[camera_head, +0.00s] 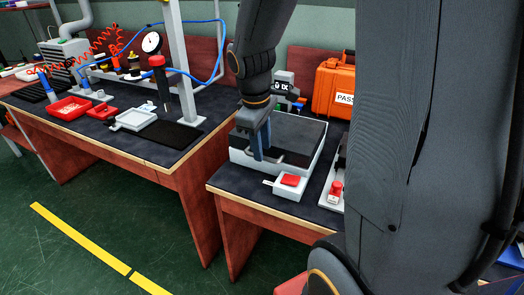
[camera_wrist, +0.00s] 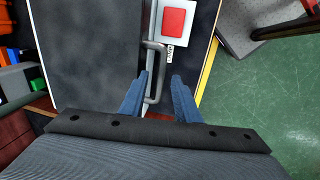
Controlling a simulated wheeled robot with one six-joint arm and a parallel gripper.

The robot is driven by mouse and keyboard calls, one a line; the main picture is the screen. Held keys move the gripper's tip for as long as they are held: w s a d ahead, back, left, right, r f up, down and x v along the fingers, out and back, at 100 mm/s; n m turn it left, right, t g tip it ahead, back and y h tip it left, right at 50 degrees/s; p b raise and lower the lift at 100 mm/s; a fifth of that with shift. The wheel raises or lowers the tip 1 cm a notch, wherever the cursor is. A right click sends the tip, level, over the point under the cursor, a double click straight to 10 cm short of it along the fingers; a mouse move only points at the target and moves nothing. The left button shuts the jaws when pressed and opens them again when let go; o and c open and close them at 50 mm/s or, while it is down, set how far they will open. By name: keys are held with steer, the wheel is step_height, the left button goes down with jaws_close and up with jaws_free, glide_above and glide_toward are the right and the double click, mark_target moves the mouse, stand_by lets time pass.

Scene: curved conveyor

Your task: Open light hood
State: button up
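The light hood (camera_head: 305,137) is a low box with a dark grey top and light sides on the right-hand table. In the wrist view its dark top (camera_wrist: 95,50) fills the upper left, with a grey bar handle (camera_wrist: 151,45) along its right edge. My gripper (camera_head: 262,150) points down at the hood's front left part. In the wrist view my gripper (camera_wrist: 160,75) has its two blue fingers apart, one on each side of the handle's bar. I cannot tell whether they touch it. The hood looks closed.
A small white tray with a red square (camera_head: 290,181) sits in front of the hood; the red square also shows in the wrist view (camera_wrist: 173,22). An orange case (camera_head: 334,88) stands behind. The left table (camera_head: 120,125) holds a dial gauge stand and red trays. Green floor is clear.

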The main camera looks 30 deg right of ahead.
steer(key=shift+w+d+f, duration=0.1)
steer(key=shift+d+f, duration=0.05)
steer(key=shift+f, duration=0.75)
jaws_close()
steer(key=shift+r, duration=0.15)
